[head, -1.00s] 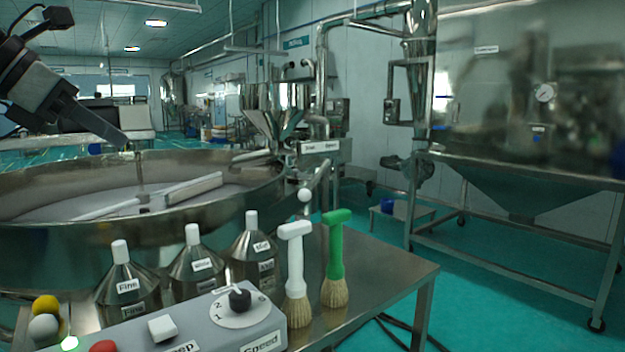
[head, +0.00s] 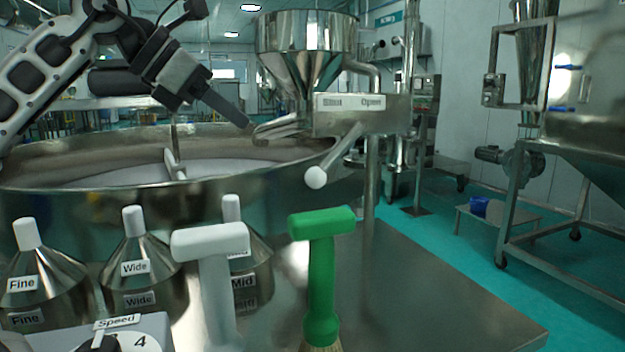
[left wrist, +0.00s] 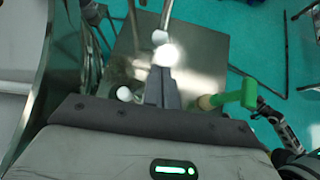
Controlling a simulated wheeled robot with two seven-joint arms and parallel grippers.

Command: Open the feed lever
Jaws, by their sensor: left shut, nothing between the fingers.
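The feed lever (head: 343,148) is a metal rod ending in a white ball. It hangs from a plate (head: 362,101) marked Shut and Open under the steel hopper (head: 306,55). The rod slants down and left, so the ball lies below the Shut side. My left gripper (head: 248,124) is shut and empty, left of the ball and a little higher in the head view, apart from it. In the left wrist view the shut fingers (left wrist: 163,88) point up toward a white ball (left wrist: 160,37), which appears to be the lever's. My right gripper is not seen.
The round sieve pan (head: 100,205) fills the left. On the steel table (head: 440,295) stand cone-shaped containers labelled Fine (head: 35,275), Wide (head: 135,265) and Mid (head: 250,270), a white-handled brush (head: 212,250), a green-handled brush (head: 320,260) and a speed control box (head: 150,330). The table's right part is clear.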

